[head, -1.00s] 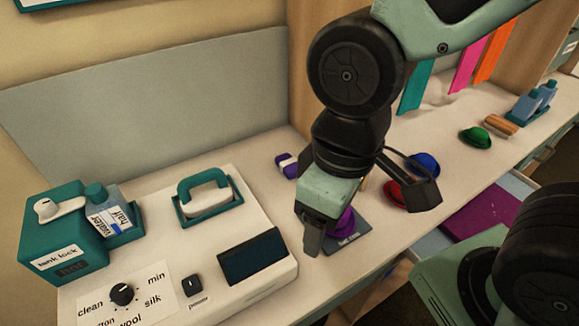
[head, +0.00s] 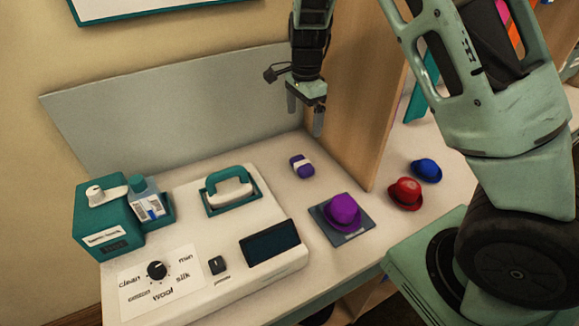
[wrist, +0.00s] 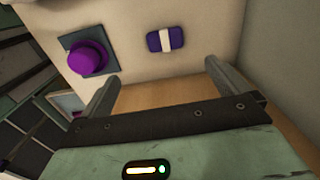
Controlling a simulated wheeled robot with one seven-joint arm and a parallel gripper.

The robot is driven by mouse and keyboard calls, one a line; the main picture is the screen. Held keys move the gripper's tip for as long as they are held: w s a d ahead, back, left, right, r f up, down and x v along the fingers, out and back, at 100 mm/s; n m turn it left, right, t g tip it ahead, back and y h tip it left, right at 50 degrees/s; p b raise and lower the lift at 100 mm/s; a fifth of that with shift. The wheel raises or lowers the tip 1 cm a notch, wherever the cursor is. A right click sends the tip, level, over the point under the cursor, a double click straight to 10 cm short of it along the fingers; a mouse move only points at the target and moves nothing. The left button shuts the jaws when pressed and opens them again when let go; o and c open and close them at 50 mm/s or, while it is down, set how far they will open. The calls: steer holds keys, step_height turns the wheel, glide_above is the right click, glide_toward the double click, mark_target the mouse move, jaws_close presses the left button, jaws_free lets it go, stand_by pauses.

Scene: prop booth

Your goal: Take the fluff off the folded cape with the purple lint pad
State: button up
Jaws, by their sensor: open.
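The purple lint pad (head: 302,166) with a white band across it lies on the counter, right of the white console. It also shows in the wrist view (wrist: 180,41), beyond my fingertips. My gripper (head: 305,114) is open and empty, high above the counter near the wooden divider, with its fingers pointing down. In the wrist view, the space between my fingers (wrist: 168,88) holds nothing. I cannot make out the folded cape in either current view.
A purple hat (head: 343,211) sits on a dark square plate (head: 326,228) near the front edge. The white console (head: 190,235) carries a teal-handled iron (head: 230,190). The wooden divider (head: 355,100) stands close beside my gripper. Red (head: 405,194) and blue (head: 426,170) hats are to its right.

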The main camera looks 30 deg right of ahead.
steer(key=p, duration=0.1)
glide_above(302, 162)
steer(key=f, duration=1.2)
steer(key=shift+s+a+f, duration=0.1)
steer(key=shift+s+a, duration=0.05)
steer(key=shift+s, duration=0.2)
steer(key=shift+w+f+p, duration=0.15)
steer(key=shift+f+p, duration=0.35)
steer(key=shift+f, duration=0.85)
steer(key=shift+w+f+p, duration=0.1)
steer(key=shift+f+p, duration=0.4)
steer(key=shift+f, duration=0.8)
steer(key=c, duration=1.1)
steer(key=shift+r, duration=0.1)
step_height(302, 162, up, 10)
steer(key=shift+f+b, duration=0.1)
steer(key=shift+b, duration=0.75)
steer(key=o, duration=0.5)
steer(key=c, duration=0.3)
